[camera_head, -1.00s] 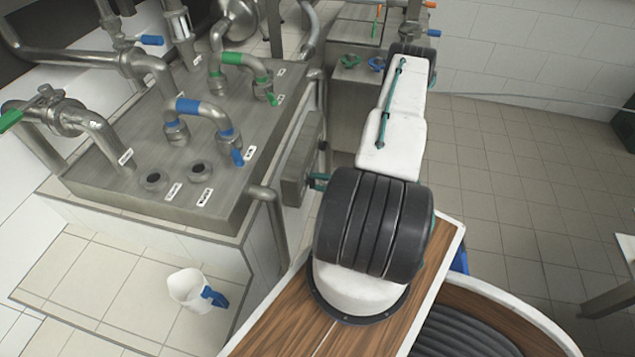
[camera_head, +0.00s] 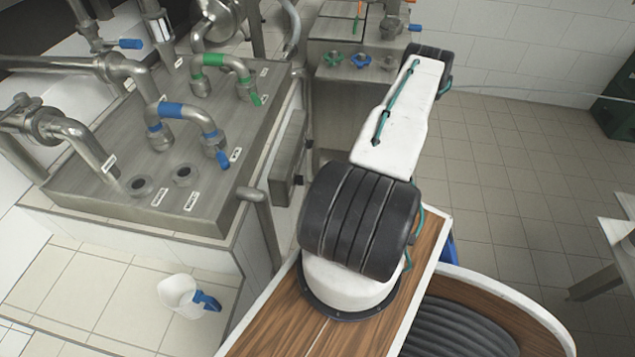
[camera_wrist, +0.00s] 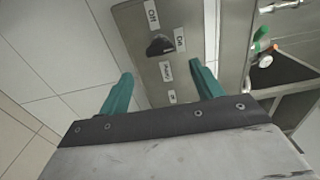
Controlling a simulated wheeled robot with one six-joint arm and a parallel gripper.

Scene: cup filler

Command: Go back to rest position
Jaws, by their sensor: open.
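My gripper shows in the wrist view (camera_wrist: 160,92). Its two teal fingers stand apart, with nothing between them. Beyond them is a grey metal control panel (camera_wrist: 150,45) with a black knob and white labels, one reading Off and one On. I cannot tell how far the fingers are from the panel. In the head view my white arm reaches away from the wooden base toward the back, and the gripper itself is hidden there.
A white jug with a blue handle (camera_head: 180,297) stands on the tiled ledge (camera_head: 110,318) at lower left. A metal pipe counter (camera_head: 120,205) with blue and green valves is left of my arm. A metal table (camera_head: 612,245) is at right. Open tiled floor (camera_head: 510,215) lies between.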

